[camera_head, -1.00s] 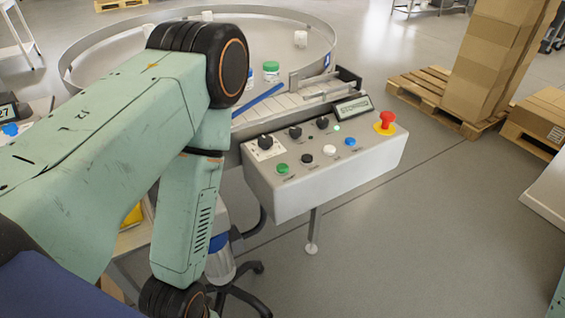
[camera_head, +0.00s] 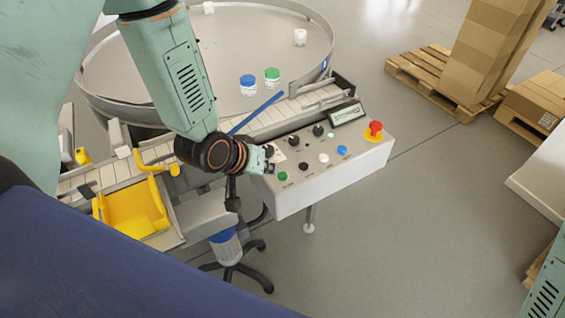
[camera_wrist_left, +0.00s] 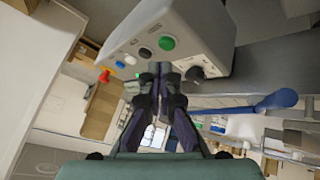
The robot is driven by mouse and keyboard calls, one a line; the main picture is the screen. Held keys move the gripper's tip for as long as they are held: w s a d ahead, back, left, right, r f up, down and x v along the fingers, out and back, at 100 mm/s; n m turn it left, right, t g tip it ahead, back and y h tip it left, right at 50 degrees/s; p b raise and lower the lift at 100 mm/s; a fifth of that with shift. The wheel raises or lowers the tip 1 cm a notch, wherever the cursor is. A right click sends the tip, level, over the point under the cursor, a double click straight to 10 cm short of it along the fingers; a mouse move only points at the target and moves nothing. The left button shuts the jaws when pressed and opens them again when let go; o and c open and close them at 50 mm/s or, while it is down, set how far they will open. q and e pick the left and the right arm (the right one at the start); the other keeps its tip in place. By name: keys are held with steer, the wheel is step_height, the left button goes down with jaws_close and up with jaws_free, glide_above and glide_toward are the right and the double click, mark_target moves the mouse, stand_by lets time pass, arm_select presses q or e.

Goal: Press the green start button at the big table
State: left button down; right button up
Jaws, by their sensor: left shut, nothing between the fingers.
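The green button (camera_head: 282,176) sits at the near left of the grey control box (camera_head: 325,178) beside the big round table (camera_head: 215,35). In the left wrist view the green button (camera_wrist_left: 167,43) stands clear just above my fingertips. My left gripper (camera_head: 262,160) is at the left end of the box, near the green button and a black knob. In the left wrist view my left gripper (camera_wrist_left: 160,68) has its fingers together with nothing between them. I see no contact with the button. My right gripper is out of view.
Black (camera_head: 303,166), white (camera_head: 323,158) and blue (camera_head: 342,150) buttons, several black knobs and a red emergency stop (camera_head: 375,130) share the panel. A blue bar (camera_head: 255,112) crosses the conveyor behind. A yellow tray (camera_head: 135,212) lies left.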

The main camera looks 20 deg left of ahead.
arm_select(q)
step_height(320, 180, up, 5)
steer(key=h+p, duration=0.1)
glide_above(280, 176)
steer(key=shift+n+t, duration=0.4)
steer(key=shift+n, duration=0.6)
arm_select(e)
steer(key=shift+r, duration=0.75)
arm_select(q)
steer(key=shift+s+f+b, duration=0.1)
steer(key=shift+b, duration=0.2)
step_height(280, 176, down, 8)
steer(key=b, duration=0.7)
steer(key=shift+f, duration=0.35)
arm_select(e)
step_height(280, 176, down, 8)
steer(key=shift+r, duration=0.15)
arm_select(q)
steer(key=shift+f+b, duration=0.15)
steer(key=shift+b, duration=0.15)
steer(key=shift+f, duration=0.25)
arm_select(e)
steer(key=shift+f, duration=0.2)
